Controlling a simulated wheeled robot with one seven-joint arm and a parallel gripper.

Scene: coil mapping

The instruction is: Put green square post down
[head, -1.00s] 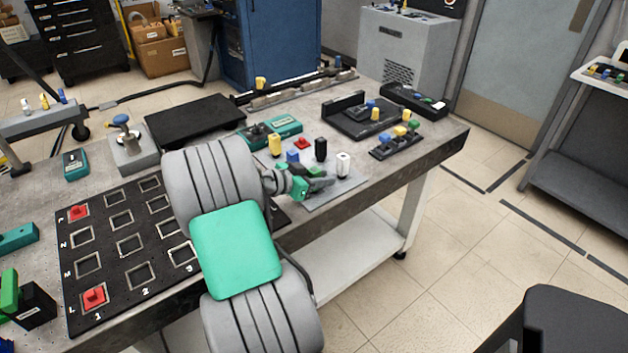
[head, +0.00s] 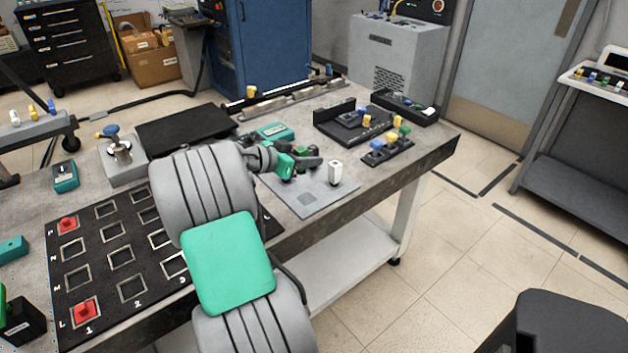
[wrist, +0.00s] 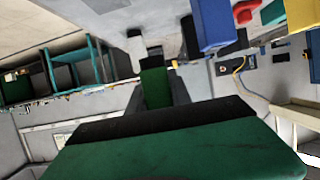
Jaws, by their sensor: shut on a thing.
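The green square post (wrist: 155,88) is between the fingers of my gripper (wrist: 158,95) in the wrist view, and my gripper is shut on it. In the head view my gripper (head: 312,162) is over the far part of the grey plate (head: 318,200) on the bench, left of a white post (head: 335,173). The white post also shows in the wrist view (wrist: 135,45), close beyond the green post.
Blue (wrist: 212,24), red (wrist: 245,11) and yellow (wrist: 299,14) posts fill the wrist view's upper right. A black rack (head: 387,150) of coloured posts stands right of the plate. A black board (head: 75,290) with square openings lies at left. The plate's near part is clear.

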